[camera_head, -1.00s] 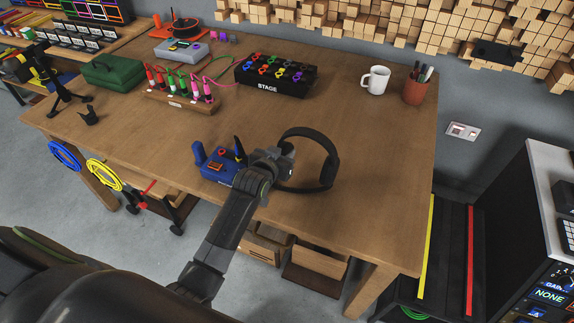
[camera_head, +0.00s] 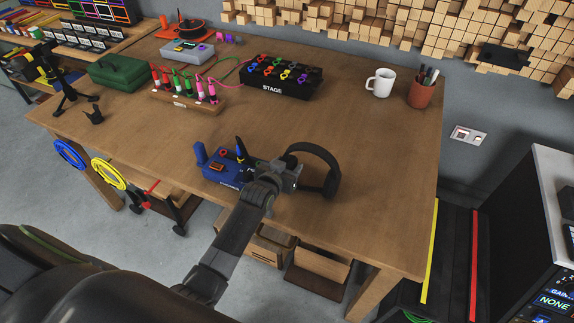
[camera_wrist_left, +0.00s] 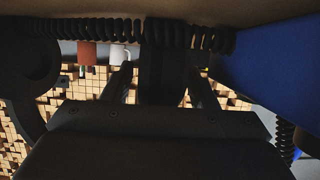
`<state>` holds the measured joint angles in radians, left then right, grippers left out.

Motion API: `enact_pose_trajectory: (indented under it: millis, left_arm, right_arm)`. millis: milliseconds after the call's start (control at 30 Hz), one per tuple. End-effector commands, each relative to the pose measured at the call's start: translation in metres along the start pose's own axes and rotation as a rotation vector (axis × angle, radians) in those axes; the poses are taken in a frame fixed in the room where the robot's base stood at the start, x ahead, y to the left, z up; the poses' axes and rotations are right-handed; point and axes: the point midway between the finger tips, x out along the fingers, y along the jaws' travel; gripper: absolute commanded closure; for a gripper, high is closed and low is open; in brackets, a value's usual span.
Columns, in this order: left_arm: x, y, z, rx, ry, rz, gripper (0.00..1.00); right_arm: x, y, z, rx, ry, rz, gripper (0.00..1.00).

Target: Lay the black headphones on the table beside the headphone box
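The black headphones (camera_head: 328,168) are at the near middle of the table (camera_head: 370,150), to the right of a small blue box (camera_head: 221,168) that I take for the headphone box. My left gripper (camera_head: 292,172) is at their left side, between them and the box. In the left wrist view a dark band (camera_wrist_left: 165,70) runs between the two fingers (camera_wrist_left: 162,88), with a coiled black cord (camera_wrist_left: 120,35) across the top and blue (camera_wrist_left: 270,60) at right. The gripper appears shut on the headphones. Whether they touch the table is unclear. My right gripper is not in view.
A black STAGE box (camera_head: 280,78), a white mug (camera_head: 380,83) and a pen cup (camera_head: 421,90) stand toward the back. A rack of coloured plugs (camera_head: 185,98) is at back left. The table right of the headphones is clear.

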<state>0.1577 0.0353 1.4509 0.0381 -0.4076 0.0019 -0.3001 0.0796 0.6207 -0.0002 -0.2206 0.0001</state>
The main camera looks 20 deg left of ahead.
Motion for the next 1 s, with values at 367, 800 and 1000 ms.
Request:
enact_pose_trajectory:
  millis: [367, 800, 1000]
  left_arm:
    - [-0.005, -0.001, -0.003, 0.001, 0.0, -0.001, 0.46]
    - [-0.071, -0.001, -0.002, -0.001, 0.0, -0.001, 0.46]
    - [-0.101, 0.0, -0.003, 0.0, 0.0, -0.001, 0.46]
  right_arm:
    - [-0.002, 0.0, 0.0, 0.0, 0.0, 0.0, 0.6]
    - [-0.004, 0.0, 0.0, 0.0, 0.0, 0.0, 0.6]
    - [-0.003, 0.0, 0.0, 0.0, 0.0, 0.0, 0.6]
